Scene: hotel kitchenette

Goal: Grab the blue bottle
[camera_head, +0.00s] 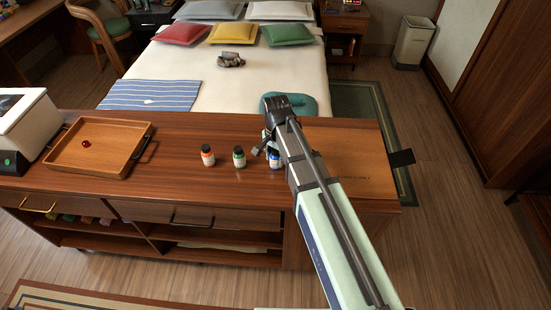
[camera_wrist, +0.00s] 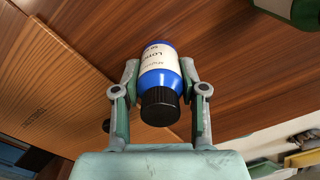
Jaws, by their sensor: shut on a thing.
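The blue bottle (camera_wrist: 158,72) has a black ribbed cap and a white label reading "LOTION". In the wrist view it sits between the two fingers of my gripper (camera_wrist: 160,88), which is shut on its sides. In the head view the blue bottle (camera_head: 275,160) shows beside my gripper (camera_head: 265,148) on the wooden counter, partly hidden by my arm. I cannot tell whether its base touches the counter.
An orange bottle (camera_head: 207,155) and a green bottle (camera_head: 239,157) stand to the left on the counter (camera_head: 190,190). A wooden tray (camera_head: 75,160) with a small red item (camera_head: 86,143) lies further left. A bed (camera_head: 250,75) is behind.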

